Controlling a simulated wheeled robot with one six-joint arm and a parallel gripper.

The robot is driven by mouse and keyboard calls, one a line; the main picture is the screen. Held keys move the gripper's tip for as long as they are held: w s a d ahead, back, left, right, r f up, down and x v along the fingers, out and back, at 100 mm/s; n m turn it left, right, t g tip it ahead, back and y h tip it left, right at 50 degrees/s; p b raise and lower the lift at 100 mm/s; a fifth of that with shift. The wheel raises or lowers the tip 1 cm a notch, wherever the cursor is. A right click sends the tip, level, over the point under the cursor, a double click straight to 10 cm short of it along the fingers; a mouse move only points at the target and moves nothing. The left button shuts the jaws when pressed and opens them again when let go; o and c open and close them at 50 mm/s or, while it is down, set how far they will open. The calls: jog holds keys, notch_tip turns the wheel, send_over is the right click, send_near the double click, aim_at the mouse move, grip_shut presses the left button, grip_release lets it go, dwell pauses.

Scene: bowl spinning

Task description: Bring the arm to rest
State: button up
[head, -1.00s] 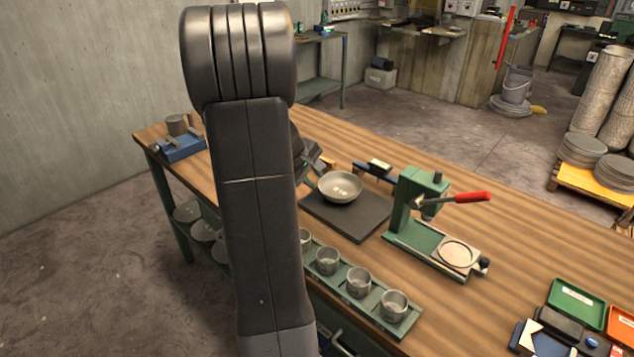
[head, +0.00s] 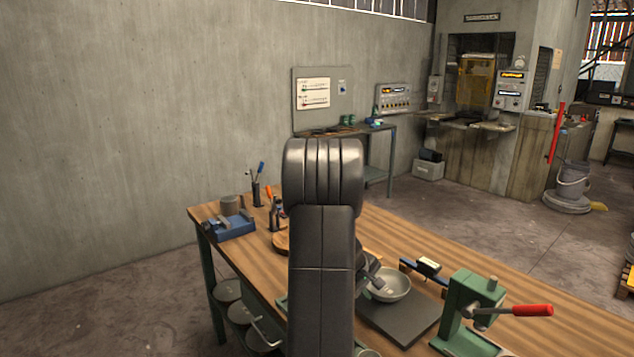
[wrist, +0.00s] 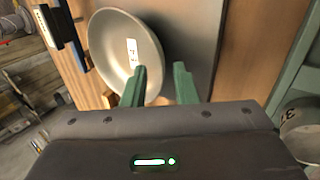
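The grey bowl (head: 390,287) stands on a dark square plate (head: 405,322) on the wooden table. It also shows in the wrist view (wrist: 113,50), with a small white label inside. My gripper (wrist: 160,74) is at the bowl's near edge, its two green fingers apart with a clear gap. The left finger overlaps the bowl in the picture and the right finger is over the dark plate. Whether either finger touches the rim I cannot tell. In the head view my arm rises in front of the table and hides most of the gripper.
A green press with a red handle (head: 520,311) stands right of the plate. A blue fixture (head: 230,227) sits at the table's left corner. Tool holders (head: 257,193) stand behind it. A small blue-and-white device (head: 428,267) lies behind the bowl. Metal cups (wrist: 300,125) are nearby.

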jog(key=x, duration=0.3)
jog(key=shift+w+d+f, duration=0.1)
jog(key=shift+f, duration=0.15)
jog(key=shift+r, duration=1)
